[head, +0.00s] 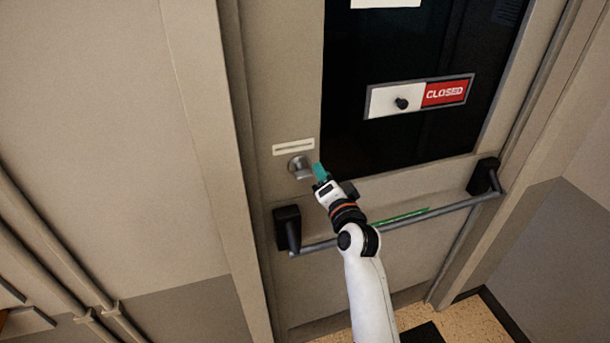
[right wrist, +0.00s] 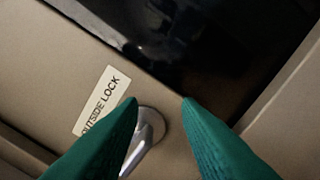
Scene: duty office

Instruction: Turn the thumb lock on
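The thumb lock (head: 300,167) is a round silver-grey knob on the door's left side, under a small pale label (head: 293,147). In the right wrist view the thumb lock (right wrist: 148,136) shows a round base and a turn piece, partly hidden by the left green finger. The label (right wrist: 101,101) reads "OUTSIDE LOCK" there. My right gripper (head: 319,171) has green fingers and is just right of the lock in the head view. In the right wrist view the right gripper (right wrist: 160,101) is open, its fingertips apart with nothing held between them. My left gripper is not in view.
A sliding sign (head: 418,95) reading "CLOSED" is on the dark window (head: 350,145). Pipes (head: 60,255) run along the left wall.

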